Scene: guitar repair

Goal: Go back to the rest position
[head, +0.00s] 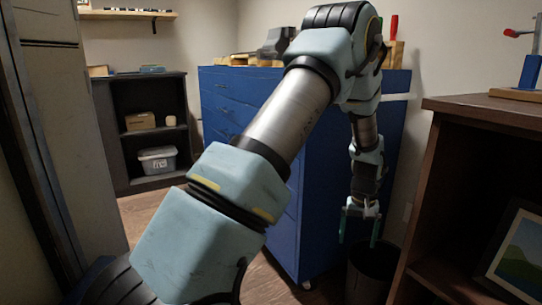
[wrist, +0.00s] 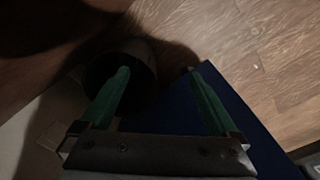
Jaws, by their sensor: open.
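My gripper (head: 360,222) hangs pointing down at the end of my arm, right of centre in the head view. Its two green fingers stand apart with nothing between them. In the wrist view my gripper (wrist: 160,95) is also open and empty, with the floor and a blue side below. It is above and close to a dark round bin (head: 372,272), which shows in the wrist view (wrist: 140,60) beside the left finger. My arm hides part of the blue cabinet.
A blue drawer cabinet (head: 232,110) stands behind my arm. A brown wooden shelf unit (head: 450,150) is close on the right, with a framed picture (head: 518,258) inside. A black shelf (head: 120,165) holds boxes at the back left. Wooden floor (head: 140,212) shows between them.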

